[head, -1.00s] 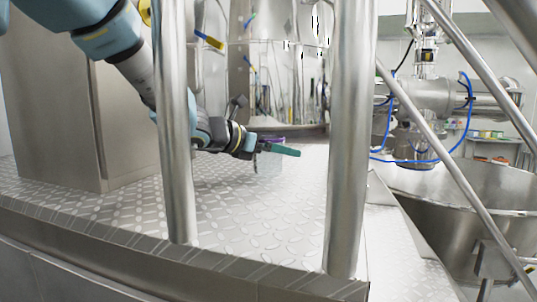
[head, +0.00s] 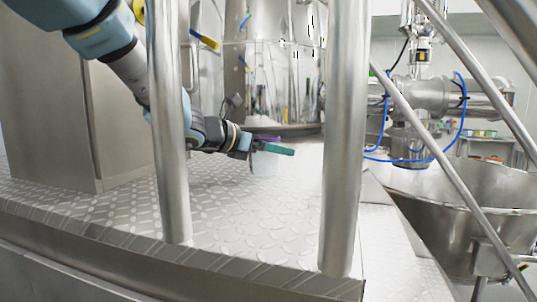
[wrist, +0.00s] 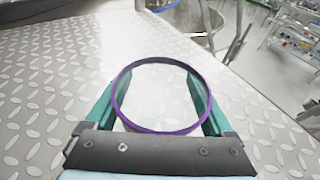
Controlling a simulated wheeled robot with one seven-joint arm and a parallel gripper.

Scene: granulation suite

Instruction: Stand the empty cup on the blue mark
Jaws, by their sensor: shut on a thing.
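My gripper (wrist: 160,110) is shut on a clear cup with a purple rim (wrist: 118,98). The green fingers lie along its two sides in the wrist view. The cup's mouth faces the wrist camera and its inside looks pale, with no contents that I can make out. In the head view the cup (head: 265,166) hangs below the fingers of my gripper (head: 275,149), roughly upright, over the metal deck. I cannot tell whether its base touches the deck. The blue mark is not visible in either view.
The patterned metal deck (head: 235,222) is clear around the cup. Two steel posts (head: 172,130) (head: 345,140) stand in front in the head view. A steel cabinet (head: 45,110) is at left, a large steel bowl (head: 460,205) beyond the deck at right.

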